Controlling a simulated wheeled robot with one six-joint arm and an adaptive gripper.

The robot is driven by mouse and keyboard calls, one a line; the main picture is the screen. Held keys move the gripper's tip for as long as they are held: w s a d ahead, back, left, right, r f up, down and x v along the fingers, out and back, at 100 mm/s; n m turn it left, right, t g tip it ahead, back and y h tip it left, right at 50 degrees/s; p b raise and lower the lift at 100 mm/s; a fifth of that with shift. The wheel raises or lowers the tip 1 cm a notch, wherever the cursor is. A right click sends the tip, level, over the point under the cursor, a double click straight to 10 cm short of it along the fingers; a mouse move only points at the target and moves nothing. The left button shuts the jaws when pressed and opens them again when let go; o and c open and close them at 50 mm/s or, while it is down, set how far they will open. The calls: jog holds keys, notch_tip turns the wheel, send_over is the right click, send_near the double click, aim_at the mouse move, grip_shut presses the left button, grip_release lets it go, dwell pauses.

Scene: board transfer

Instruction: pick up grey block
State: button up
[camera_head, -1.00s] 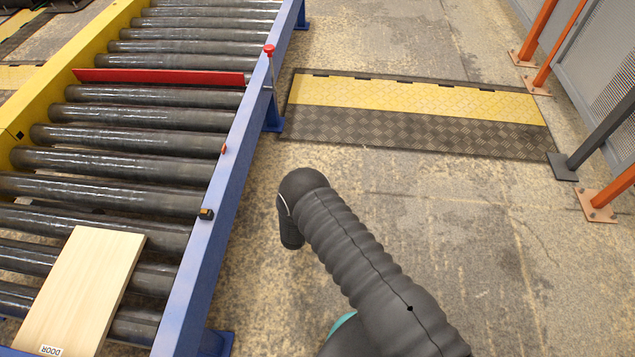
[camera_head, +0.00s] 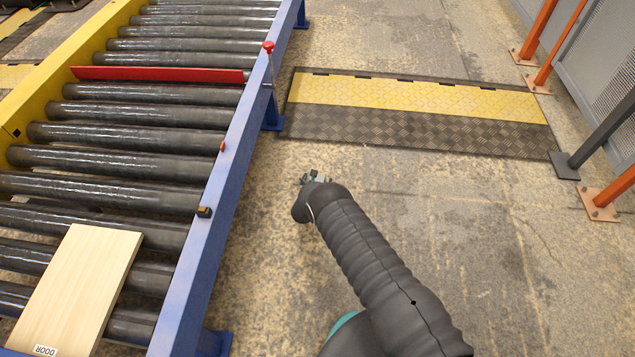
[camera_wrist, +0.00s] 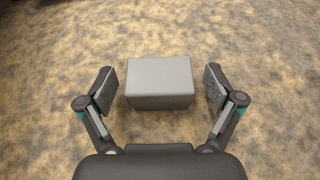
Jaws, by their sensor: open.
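The grey block (camera_wrist: 160,80) shows in the wrist view as a plain box on the mottled floor. My gripper (camera_wrist: 160,90) is open, with one finger on each side of the block and a visible gap on both sides. From this view I cannot tell how far the fingertips are above or short of it. In the head view my gripper (camera_head: 314,178) shows only as a small part past the end of my dark sleeved arm. The block does not show in the head view.
A roller conveyor with a blue side rail (camera_head: 215,190) stands left of my arm. A wooden board (camera_head: 80,285) labelled DOOR lies on its rollers. A red bar (camera_head: 158,75) crosses the conveyor. A yellow and black floor ramp (camera_head: 415,115) lies ahead. Orange posts (camera_head: 541,30) stand at right.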

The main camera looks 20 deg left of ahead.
jog(key=shift+w+a+f, duration=0.1)
jog(key=shift+w+f, duration=0.05)
jog(key=shift+w, duration=0.25)
jog(key=c, duration=1.3)
